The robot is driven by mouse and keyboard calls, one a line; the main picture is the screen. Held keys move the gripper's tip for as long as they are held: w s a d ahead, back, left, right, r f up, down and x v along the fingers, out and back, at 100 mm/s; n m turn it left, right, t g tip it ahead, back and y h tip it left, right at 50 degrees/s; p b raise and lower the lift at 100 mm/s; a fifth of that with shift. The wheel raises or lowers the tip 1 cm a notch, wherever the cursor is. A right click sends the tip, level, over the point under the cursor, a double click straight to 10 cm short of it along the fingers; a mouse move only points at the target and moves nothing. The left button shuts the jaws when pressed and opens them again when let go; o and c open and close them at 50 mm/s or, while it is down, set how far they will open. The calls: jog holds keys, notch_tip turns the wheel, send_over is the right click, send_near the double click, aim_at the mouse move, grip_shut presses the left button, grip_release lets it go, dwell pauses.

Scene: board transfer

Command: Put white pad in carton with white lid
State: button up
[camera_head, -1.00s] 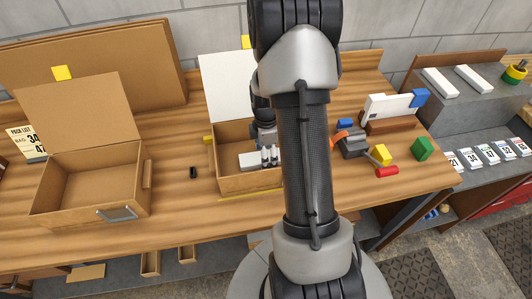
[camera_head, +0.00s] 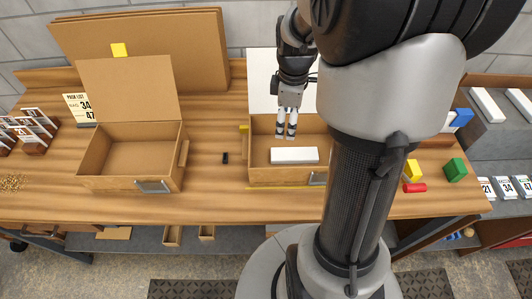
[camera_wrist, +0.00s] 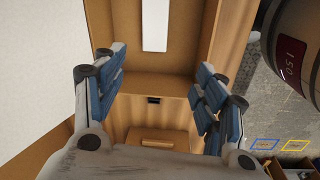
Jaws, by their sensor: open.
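The white pad (camera_head: 294,155) lies flat inside the carton with the white lid (camera_head: 262,176), near its front wall. The white lid (camera_head: 262,80) stands raised at the back of that carton. My gripper (camera_head: 286,137) points down over the carton, behind the pad and apart from it. In the wrist view my gripper's blue-padded fingers (camera_wrist: 160,82) are spread with nothing between them. The white pad (camera_wrist: 155,26) shows beyond them on the carton floor. My arm hides the carton's right side in the head view.
An empty open carton with a brown lid (camera_head: 110,184) stands to the left. A small black object (camera_head: 225,158) lies between the cartons. Yellow (camera_head: 412,170), green (camera_head: 455,169) and red (camera_head: 414,188) pieces lie right of my arm. A barrel (camera_wrist: 291,45) shows in the wrist view.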

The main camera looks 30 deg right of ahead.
jog(key=s+a+r+m+t, duration=0.2)
jog(key=s+a+r+m, duration=0.25)
jog(key=a+r, duration=0.55)
jog(key=s+a+r+m+t, duration=0.1)
jog(key=s+a+r+m, duration=0.1)
jog(key=s+a+m, duration=0.3)
jog(key=s+a, duration=0.4)
jog(key=s, duration=0.1)
jog(key=shift+s+r+t, duration=0.15)
jog(key=shift+s+t, duration=0.1)
jog(key=shift+t, duration=0.15)
jog(key=shift+f+b, duration=0.7)
